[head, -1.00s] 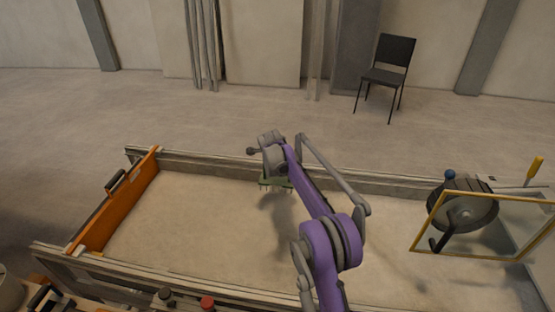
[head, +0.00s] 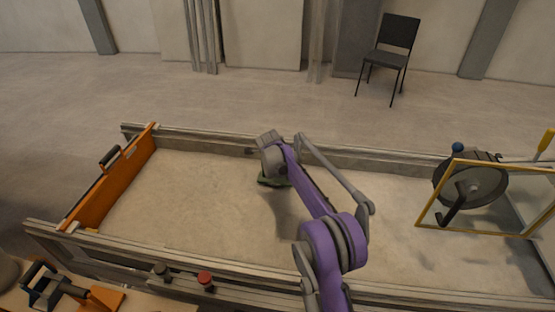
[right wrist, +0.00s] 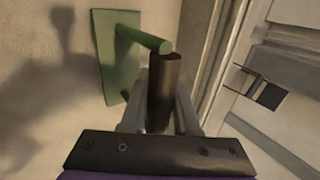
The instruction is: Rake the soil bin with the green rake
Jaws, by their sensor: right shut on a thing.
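The soil bin (head: 190,215) is a long trough of pale, mostly smooth sand. The green rake (head: 268,181) is low over the sand, left of the bin's middle and nearer the far wall. In the right wrist view the green head (right wrist: 112,60) and dark grip (right wrist: 162,85) show. My right gripper (right wrist: 160,105) is shut on that grip. In the head view my purple arm covers most of the gripper. My left gripper is not in view.
An orange end board (head: 112,180) closes the bin's left end. At the right are a dark wheel (head: 485,183) with a crank and a yellow-framed clear panel (head: 470,230). A red knob (head: 205,278) is on the front rail. The left sand is clear.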

